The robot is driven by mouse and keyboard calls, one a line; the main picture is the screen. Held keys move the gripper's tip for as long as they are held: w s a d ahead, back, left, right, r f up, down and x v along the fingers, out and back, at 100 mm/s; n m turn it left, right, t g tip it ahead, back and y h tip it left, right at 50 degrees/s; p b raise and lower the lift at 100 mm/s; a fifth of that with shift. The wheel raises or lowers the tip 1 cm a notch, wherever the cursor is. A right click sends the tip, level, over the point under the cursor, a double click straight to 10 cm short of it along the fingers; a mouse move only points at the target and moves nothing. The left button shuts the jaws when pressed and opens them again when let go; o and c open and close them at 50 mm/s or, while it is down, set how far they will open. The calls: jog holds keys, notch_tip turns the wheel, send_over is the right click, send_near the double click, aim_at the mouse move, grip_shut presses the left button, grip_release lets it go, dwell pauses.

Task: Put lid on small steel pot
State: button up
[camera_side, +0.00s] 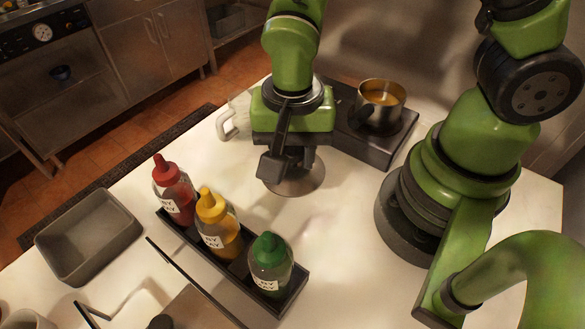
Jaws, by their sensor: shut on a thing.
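My gripper (288,165) is low over the white table, left of the stove and behind the sauce bottles. It is shut on a round grey lid (312,183), whose disc shows below the fingers. The fingers and arm hide the grip point and part of the lid. I cannot tell whether the lid touches the table. The small steel pot (393,114) stands upright on the dark stove unit, to the right of and behind my gripper. Its top is open and yellowish-brown contents show inside.
A black rack (295,300) holds red, yellow and green-capped bottles in front of my gripper. A grey tray (125,210) stands at left. A pale-handled container (224,124) is partly hidden behind my arm. The dark stove unit (385,154) is at the back.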

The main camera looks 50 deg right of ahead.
notch_tip(320, 180, up, 14)
jog(key=s+d+m, duration=0.3)
jog(key=d+m, duration=0.6)
jog(key=d, duration=1.4)
jog(key=shift+s+f, duration=0.2)
jog(key=shift+f, duration=2.55)
jog(key=shift+s+f, duration=0.15)
jog(key=shift+f, duration=2.6)
jog(key=o, duration=1)
jog(key=shift+r, duration=0.1)
